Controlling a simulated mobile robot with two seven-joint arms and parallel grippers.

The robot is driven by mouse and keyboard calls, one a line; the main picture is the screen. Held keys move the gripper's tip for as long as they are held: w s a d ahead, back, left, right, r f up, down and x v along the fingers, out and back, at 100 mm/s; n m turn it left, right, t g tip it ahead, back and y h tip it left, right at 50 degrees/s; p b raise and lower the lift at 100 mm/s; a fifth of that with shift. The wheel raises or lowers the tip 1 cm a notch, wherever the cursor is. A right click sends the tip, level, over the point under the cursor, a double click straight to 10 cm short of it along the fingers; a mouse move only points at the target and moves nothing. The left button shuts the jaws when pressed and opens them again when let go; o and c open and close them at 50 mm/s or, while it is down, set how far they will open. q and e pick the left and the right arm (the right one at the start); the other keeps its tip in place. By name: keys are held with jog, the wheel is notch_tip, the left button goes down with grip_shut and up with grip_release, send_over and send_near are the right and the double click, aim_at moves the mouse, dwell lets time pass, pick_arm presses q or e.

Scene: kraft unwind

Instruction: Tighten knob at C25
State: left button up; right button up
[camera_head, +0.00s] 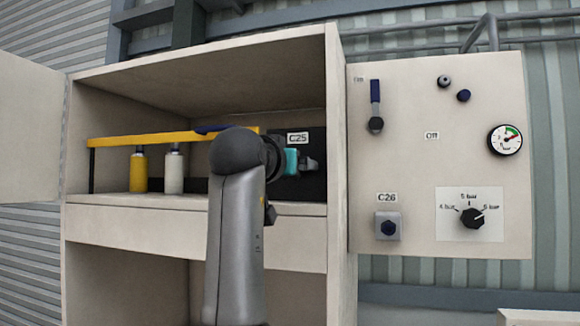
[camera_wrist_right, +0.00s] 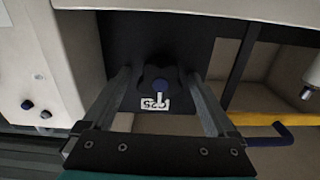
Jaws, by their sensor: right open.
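The C25 label (camera_head: 298,138) is on a black panel (camera_head: 312,185) inside the open cabinet. My left gripper is not in view.
A yellow bar (camera_head: 140,139) with a blue handle runs across the cabinet. A yellow bottle (camera_head: 138,172) and a white bottle (camera_head: 174,172) stand below it. The cabinet wall (camera_head: 334,120) is close on the right. A control panel (camera_head: 410,160) with gauge and knobs adjoins.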

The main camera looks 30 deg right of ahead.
jog(key=b+v, duration=0.4)
jog(key=v, duration=1.1)
jog(key=shift+b, duration=0.35)
